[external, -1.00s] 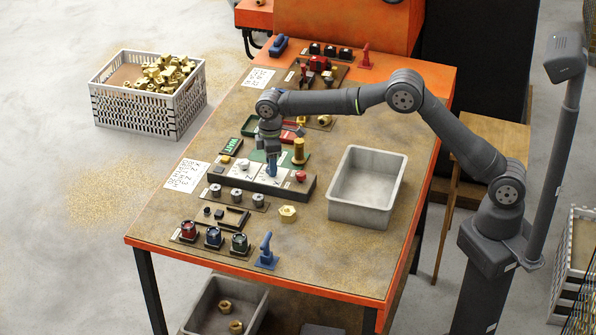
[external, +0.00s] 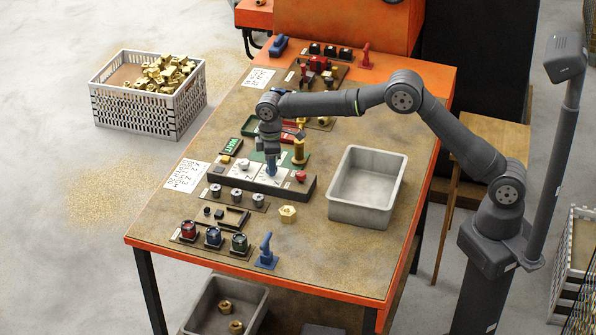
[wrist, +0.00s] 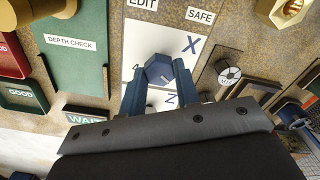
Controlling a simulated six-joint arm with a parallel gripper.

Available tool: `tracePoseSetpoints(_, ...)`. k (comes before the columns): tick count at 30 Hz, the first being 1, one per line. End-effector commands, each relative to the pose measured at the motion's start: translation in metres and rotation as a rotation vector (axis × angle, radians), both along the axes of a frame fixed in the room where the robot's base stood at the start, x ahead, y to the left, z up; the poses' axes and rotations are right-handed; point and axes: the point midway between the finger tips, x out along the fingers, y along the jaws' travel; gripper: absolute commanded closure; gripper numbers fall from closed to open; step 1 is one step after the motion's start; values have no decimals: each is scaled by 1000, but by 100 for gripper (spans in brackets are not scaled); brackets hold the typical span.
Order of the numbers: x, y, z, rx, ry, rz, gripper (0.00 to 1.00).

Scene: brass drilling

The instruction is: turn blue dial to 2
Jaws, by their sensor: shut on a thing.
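The blue dial (wrist: 158,70) is a hexagonal knob on a white panel face, between the letters X and Z in the wrist view. A pale line marks its top, and a small "4" is printed to its left; other numerals around it are hidden. My gripper (wrist: 159,78) is shut on the dial, with one blue finger on each side. In the external view my gripper (external: 270,163) points down at the raised control panel (external: 284,187), and its fingers largely cover the dial.
A red knob (external: 301,176) and a white knob (external: 243,163) flank the dial on the panel. A brass cylinder (external: 299,150) stands close behind. A grey bin (external: 368,212) is to the right. Red, blue and green round pieces and a blue lever (external: 266,251) sit at the front.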

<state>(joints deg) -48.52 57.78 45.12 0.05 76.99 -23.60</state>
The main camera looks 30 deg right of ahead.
Motion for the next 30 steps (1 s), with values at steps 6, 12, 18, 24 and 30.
tracePoseSetpoints(6,0,0,0,-2,1,-133,94)
tracePoseSetpoints(12,0,0,0,-2,1,-314,94)
tracePoseSetpoints(18,0,0,0,-2,1,-504,94)
tracePoseSetpoints(24,1,0,0,-2,1,-684,94)
tracePoseSetpoints(30,1,0,0,-2,1,-829,94)
